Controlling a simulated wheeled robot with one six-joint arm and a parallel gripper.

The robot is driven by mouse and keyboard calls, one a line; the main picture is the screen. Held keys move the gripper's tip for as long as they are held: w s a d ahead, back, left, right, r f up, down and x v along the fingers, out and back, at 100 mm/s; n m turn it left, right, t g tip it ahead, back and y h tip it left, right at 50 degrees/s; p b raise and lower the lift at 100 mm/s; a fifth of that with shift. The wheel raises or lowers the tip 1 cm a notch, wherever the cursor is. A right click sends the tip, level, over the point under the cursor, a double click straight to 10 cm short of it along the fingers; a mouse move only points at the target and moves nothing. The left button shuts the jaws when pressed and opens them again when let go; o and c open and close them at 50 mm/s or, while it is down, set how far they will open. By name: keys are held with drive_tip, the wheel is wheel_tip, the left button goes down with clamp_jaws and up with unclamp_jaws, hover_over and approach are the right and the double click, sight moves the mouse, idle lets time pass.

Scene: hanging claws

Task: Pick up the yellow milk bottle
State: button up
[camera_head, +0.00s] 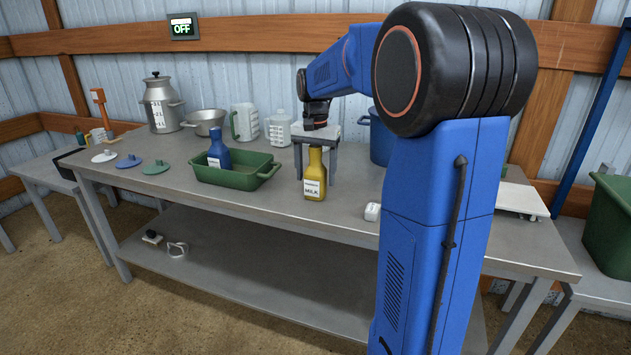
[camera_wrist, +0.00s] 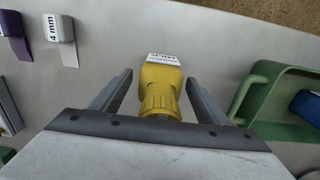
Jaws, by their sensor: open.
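The yellow milk bottle (camera_head: 315,184) stands upright near the front edge of the grey workbench, with a white label reading MILK. In the wrist view the bottle (camera_wrist: 159,92) sits between the two grey fingers, seen from above its neck. My gripper (camera_head: 316,174) points down over it, fingers open on both sides. In the wrist view a gap shows between each finger of my gripper (camera_wrist: 160,77) and the bottle.
A green tray (camera_head: 232,179) with a blue bottle (camera_head: 219,153) stands left of the yellow bottle. A small white block (camera_head: 372,212) lies to its right. Jugs, a pot and a milk can stand along the back. Bare bench lies in front of the tray.

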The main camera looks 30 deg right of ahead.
drive_tip(key=shift+f, duration=0.1)
drive_tip(key=shift+c, duration=0.4)
drive_tip(key=c, duration=1.2)
drive_tip(key=shift+o, duration=0.2)
drive_tip(key=shift+r, duration=0.25)
drive_tip(key=shift+r, duration=4.6)
drive_tip(key=shift+r, duration=0.15)
